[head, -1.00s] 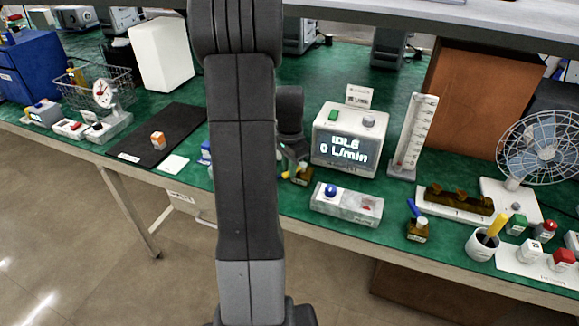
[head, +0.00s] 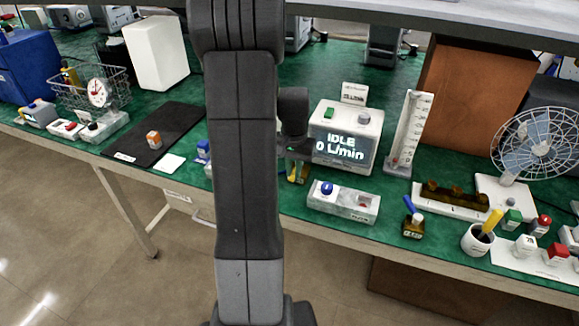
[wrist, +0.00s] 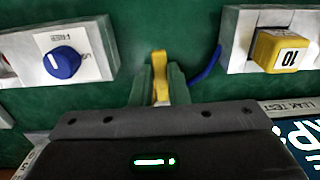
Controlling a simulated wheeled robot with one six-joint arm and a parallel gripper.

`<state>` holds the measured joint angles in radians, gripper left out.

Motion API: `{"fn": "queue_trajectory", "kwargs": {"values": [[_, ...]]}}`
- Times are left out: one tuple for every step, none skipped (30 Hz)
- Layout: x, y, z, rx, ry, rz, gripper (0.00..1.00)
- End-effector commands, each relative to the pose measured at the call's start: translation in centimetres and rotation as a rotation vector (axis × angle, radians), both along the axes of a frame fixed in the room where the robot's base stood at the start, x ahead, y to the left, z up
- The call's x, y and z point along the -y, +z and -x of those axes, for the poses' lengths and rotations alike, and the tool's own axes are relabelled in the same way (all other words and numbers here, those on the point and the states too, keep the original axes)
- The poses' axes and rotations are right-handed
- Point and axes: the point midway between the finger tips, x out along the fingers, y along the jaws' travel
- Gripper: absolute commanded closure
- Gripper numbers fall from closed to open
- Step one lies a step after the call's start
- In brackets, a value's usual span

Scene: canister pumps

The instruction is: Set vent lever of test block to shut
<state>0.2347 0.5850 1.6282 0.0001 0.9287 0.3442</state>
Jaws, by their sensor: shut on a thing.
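My gripper (wrist: 158,84) is shut on a narrow upright yellow piece (wrist: 160,62) that looks like the vent lever. Its fingers stand on either side of the piece in the wrist view. The body below the lever, presumably the test block, is mostly hidden by the fingers and my gripper housing. A blue tube or cord (wrist: 208,70) curves beside it on the right. In the head view a small yellow-brown object (head: 297,174) shows under my gripper, left of the pump and partly covered by my arm. I cannot read the lever's setting.
A pale block with a blue knob (wrist: 62,62) is left of my gripper; another with a yellow cube (wrist: 280,51) is right. In the head view the pump (head: 345,138) reads IDLE, 0 L/min. An amber bottle (head: 413,229) and a fan (head: 540,145) stand farther right.

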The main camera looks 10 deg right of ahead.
Motion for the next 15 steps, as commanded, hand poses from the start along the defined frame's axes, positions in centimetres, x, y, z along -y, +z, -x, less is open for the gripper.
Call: {"fn": "queue_trajectory", "kwargs": {"values": [[0.3, 0.1, 0.1, 0.002, 0.043, 0.001, 1.00], [0.4, 0.1, 0.2, 0.002, 0.071, 0.001, 1.00], [0.6, 0.1, 0.2, 0.002, 0.108, 0.001, 1.00], [0.7, 0.1, 0.3, 0.002, 0.134, 0.001, 1.00], [0.8, 0.1, 0.4, 0.002, 0.161, 0.001, 1.00], [1.0, 0.1, 0.4, 0.002, 0.195, 0.001, 1.00], [1.1, 0.1, 0.5, 0.002, 0.220, 0.001, 1.00], [1.2, 0.1, 0.5, 0.002, 0.244, 0.001, 1.00], [1.4, 0.1, 0.6, 0.002, 0.275, 0.001, 1.00], [1.5, 0.1, 0.6, 0.002, 0.297, 0.001, 1.00], [1.6, 0.1, 0.6, 0.002, 0.318, 0.001, 1.00], [1.7, 0.1, 0.6, 0.002, 0.344, 0.001, 1.00], [1.8, 0.1, 0.7, 0.002, 0.363, 0.001, 1.00], [1.9, 0.1, 0.7, 0.002, 0.381, 0.001, 1.00], [2.0, 0.1, 0.7, 0.002, 0.403, 0.001, 1.00]]}}
